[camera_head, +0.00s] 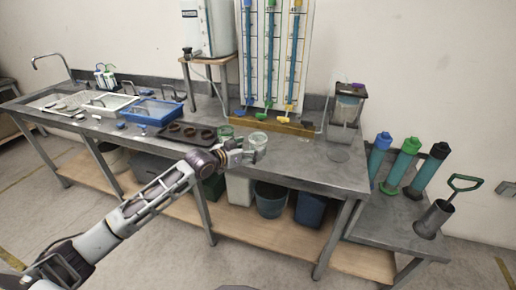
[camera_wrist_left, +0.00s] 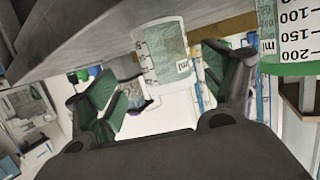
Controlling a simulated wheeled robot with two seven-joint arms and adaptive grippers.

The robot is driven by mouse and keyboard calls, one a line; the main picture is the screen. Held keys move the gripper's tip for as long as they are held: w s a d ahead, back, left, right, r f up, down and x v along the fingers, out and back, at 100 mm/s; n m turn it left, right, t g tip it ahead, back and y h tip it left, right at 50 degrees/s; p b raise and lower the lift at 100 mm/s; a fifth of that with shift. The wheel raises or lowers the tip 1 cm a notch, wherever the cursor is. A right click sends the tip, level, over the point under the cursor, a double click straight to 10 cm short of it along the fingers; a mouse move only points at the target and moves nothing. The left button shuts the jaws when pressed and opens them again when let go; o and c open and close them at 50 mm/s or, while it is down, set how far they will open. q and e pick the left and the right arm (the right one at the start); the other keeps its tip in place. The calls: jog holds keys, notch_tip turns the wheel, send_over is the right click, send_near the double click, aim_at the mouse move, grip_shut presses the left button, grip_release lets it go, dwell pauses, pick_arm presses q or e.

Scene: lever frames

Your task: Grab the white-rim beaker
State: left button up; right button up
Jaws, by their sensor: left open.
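The white-rim beaker (camera_head: 258,138) stands on the grey bench in the head view, right of the green-rim beaker (camera_head: 226,132). My left gripper (camera_head: 250,154) is open, low at the bench's front edge and just in front of the white-rim beaker. In the left wrist view, which is upside down, the white-rim beaker (camera_wrist_left: 166,52) shows between the two spread fingers of the gripper (camera_wrist_left: 171,68). The green-rim beaker (camera_wrist_left: 292,36) is close at the upper right, outside the fingers. I cannot tell whether either finger touches a beaker.
A dark tray with brown cups (camera_head: 188,132) lies left of the beakers, with a blue tray (camera_head: 152,112) beyond. A board with tall tubes (camera_head: 273,55) stands behind. Bare bench top (camera_head: 305,160) lies to the right. Buckets (camera_head: 271,199) stand on the shelf below.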

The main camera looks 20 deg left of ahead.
pick_arm(q)
jog(key=shift+w+d+f, duration=0.1)
jog(key=shift+w+d, duration=0.1)
jog(key=shift+w, duration=0.35)
pick_arm(e)
jog(key=shift+s, duration=0.4)
jog(key=shift+w, duration=0.15)
